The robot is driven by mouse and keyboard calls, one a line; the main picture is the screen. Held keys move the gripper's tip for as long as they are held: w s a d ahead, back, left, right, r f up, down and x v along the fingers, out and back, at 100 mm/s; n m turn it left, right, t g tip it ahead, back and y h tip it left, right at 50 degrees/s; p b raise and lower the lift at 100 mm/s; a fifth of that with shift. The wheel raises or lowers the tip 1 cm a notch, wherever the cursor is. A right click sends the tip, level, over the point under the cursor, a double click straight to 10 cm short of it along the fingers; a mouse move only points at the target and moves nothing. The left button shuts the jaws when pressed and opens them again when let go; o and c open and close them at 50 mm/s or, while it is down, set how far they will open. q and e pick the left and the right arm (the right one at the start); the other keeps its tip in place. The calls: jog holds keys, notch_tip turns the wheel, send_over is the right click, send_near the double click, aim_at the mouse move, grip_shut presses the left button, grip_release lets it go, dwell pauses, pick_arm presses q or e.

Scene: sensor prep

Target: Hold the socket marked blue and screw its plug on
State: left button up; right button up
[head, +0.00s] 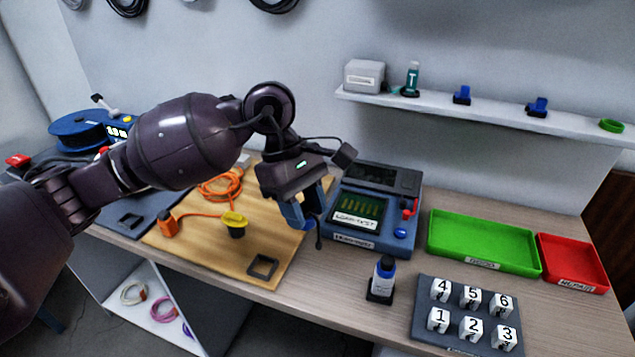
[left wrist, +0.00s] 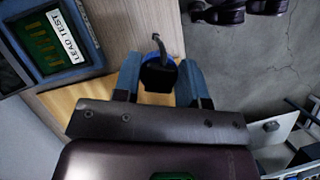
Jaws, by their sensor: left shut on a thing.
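My left gripper (head: 308,216) hangs over the right edge of the wooden board (head: 205,245), in front of the tester. In the left wrist view its blue fingers (left wrist: 158,80) are shut on a black part with a blue rim (left wrist: 158,76), which appears to be the blue-marked socket. A short dark lead sticks out of it. In the head view the fingers mostly hide this part. A black piece with a yellow top (head: 235,222) stands on the board. An orange connector (head: 168,223) lies there on an orange cable (head: 222,186). I cannot make out a blue-marked plug. My right gripper is not in view.
An empty square frame (head: 263,267) lies on the board's front.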

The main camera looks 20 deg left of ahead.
pick_arm(q)
jog(key=shift+s+a+f+m+g+y, duration=0.35)
jog(key=shift+a+f+m+y, duration=0.45)
jog(key=shift+f+m, duration=1.1)
jog(key=shift+s+a+f+m+g+y, duration=0.15)
jog(key=shift+a+f+m+g+y, duration=0.4)
jog(key=shift+a+f+m, duration=1.3)
jog(key=shift+s+d+f+m+g+y, duration=0.1)
jog(key=shift+s+f+m+g+y, duration=0.2)
jog(key=shift+f+m+y, duration=1.6)
jog(key=shift+r+m+h, duration=0.65)
jog(key=shift+m+h, duration=0.2)
jog(key=shift+h, duration=0.3)
